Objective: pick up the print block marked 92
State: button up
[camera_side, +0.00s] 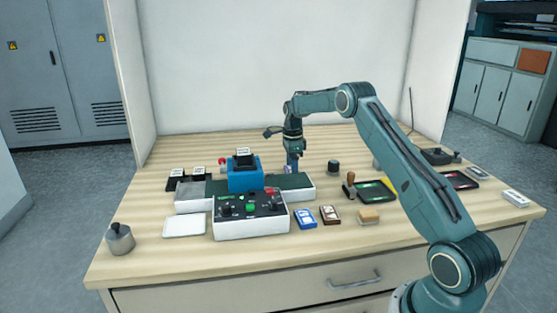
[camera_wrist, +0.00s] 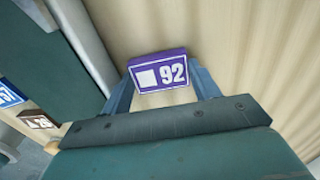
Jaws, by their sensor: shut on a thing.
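The print block marked 92 (camera_wrist: 158,72) is purple with a white square and white digits. In the wrist view it sits between the two fingers of my gripper (camera_wrist: 162,84), which is shut on it. In the side view my gripper (camera_side: 292,166) points down behind the right end of the machine with the dark green belt. The purple block (camera_side: 287,170) shows there only as a small patch, mostly hidden by the fingers. I cannot tell whether it touches the table.
The belt machine (camera_side: 300,190) with its blue press head (camera_side: 244,178) and control box (camera_side: 250,224) stands close by. A blue block (camera_side: 306,218) and a brown block (camera_side: 330,215) lie in front. Stamps and ink pads (camera_side: 376,189) stand to the right.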

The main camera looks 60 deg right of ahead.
notch_tip(320, 180, up, 19)
jog(key=shift+r, duration=0.2)
dwell(0.5)
dwell(0.7)
